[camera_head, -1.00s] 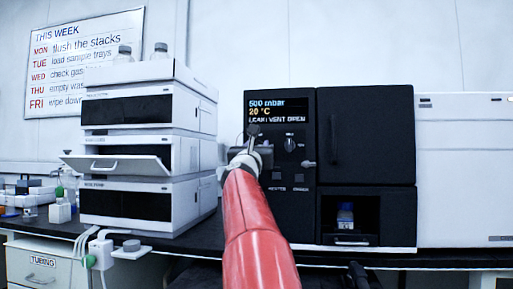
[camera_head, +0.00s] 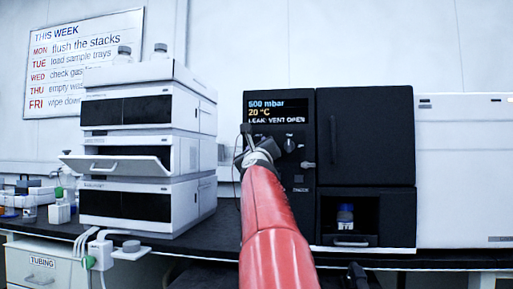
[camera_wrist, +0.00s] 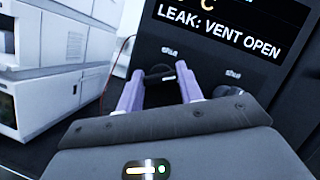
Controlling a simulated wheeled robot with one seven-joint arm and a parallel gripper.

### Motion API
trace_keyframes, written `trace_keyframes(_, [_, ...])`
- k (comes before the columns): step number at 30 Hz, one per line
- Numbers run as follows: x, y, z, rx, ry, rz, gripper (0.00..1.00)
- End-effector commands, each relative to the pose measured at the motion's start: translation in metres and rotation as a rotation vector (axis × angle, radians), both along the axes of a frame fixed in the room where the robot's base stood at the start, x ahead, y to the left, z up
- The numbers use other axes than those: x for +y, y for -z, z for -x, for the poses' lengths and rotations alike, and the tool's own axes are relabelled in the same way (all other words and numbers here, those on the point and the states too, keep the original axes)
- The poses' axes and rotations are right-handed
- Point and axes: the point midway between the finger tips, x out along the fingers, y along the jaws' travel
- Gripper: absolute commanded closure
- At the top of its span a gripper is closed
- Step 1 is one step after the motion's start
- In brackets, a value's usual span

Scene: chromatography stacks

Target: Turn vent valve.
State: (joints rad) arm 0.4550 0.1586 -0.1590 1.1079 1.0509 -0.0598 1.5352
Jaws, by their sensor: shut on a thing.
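The black oven unit's display (camera_head: 278,110) reads 500 mbar, 20 °C and LEAK: VENT OPEN; the last line also shows in the wrist view (camera_wrist: 218,38). My gripper (camera_head: 247,133) is at the left part of the panel below the display. In the wrist view, my gripper's two pale purple fingers (camera_wrist: 160,80) are on either side of a dark bar-like handle (camera_wrist: 160,73), apparently the vent valve, and shut on it. Its base and exact angle are mostly hidden. A round dark knob (camera_wrist: 229,92) sits to the right, apart from the fingers.
A white instrument stack (camera_head: 148,150) stands to the left, with one drawer (camera_head: 115,164) pulled out. A small blue-labelled bottle (camera_head: 345,215) stands in the niche on the right. A small lever (camera_head: 308,165) sticks out right of my wrist.

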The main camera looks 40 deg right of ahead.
Motion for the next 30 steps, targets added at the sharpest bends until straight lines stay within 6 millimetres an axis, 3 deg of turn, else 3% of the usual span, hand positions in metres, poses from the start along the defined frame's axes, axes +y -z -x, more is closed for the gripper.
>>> trace_keyframes(30, [-0.0006, -0.0053, 0.0008, 0.689, -0.003, 0.586, 0.86])
